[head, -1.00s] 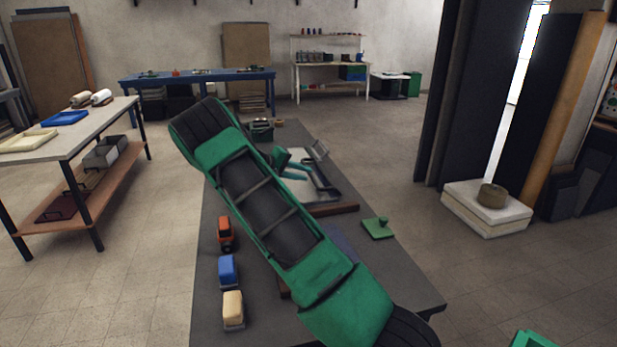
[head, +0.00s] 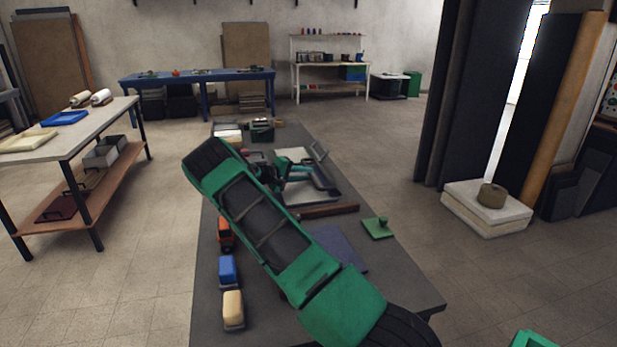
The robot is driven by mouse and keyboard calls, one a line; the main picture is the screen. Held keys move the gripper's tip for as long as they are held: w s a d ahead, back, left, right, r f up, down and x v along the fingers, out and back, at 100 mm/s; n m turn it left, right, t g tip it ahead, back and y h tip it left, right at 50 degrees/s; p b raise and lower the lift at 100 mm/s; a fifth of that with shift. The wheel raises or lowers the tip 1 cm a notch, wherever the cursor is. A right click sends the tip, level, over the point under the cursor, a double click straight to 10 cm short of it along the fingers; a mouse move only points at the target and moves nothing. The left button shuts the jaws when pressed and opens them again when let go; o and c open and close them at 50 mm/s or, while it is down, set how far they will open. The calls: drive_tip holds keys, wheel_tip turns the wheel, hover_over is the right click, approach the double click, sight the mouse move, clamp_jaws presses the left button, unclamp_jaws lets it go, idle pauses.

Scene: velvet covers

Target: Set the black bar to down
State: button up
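A flat pale board (head: 292,156) lies on the grey table beyond my arm. A dark bar (head: 323,177) runs along its right side, with a grey frame-like handle (head: 319,151) at its far end. The bar looks raised at a slant, but its exact angle is hard to tell. My gripper (head: 302,174), with teal fingers, is over the board just left of the dark bar. I cannot tell whether it touches the bar or how far its fingers are apart. My green arm hides part of the gripper and the board's left side.
Orange (head: 226,233), blue (head: 228,270) and cream (head: 233,308) blocks stand along the table's left edge. A brown strip (head: 330,210), a purple-grey sheet (head: 340,248) and a green knobbed plate (head: 378,228) lie nearer. A dark green container (head: 262,130) stands at the far end.

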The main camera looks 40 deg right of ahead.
sight(310, 174)
drive_tip(key=shift+x, duration=1.5)
clamp_jaws()
drive_tip(key=shift+w+a, duration=0.1)
drive_tip(key=shift+a, duration=0.05)
